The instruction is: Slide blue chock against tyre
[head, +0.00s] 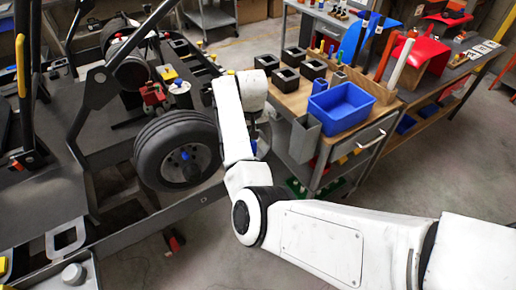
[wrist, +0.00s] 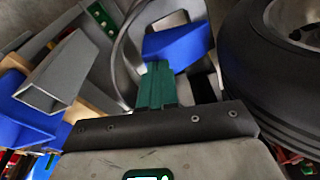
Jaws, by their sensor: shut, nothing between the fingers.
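The black tyre (head: 150,145) stands left of my arm in the head view, and its side fills the right of the wrist view (wrist: 250,80). The blue chock (wrist: 180,42) lies on a grey surface just left of the tyre in the wrist view, with a narrow grey gap seeming to part them. My gripper (wrist: 155,68) has green fingers, shut and empty, with tips at the chock's lower left edge. I cannot tell whether they touch it. In the head view my arm mostly hides the gripper and the chock.
A workbench with a blue bin (head: 342,107) and several black square holders stands right of my arm in the head view. The kart frame surrounds the tyre.

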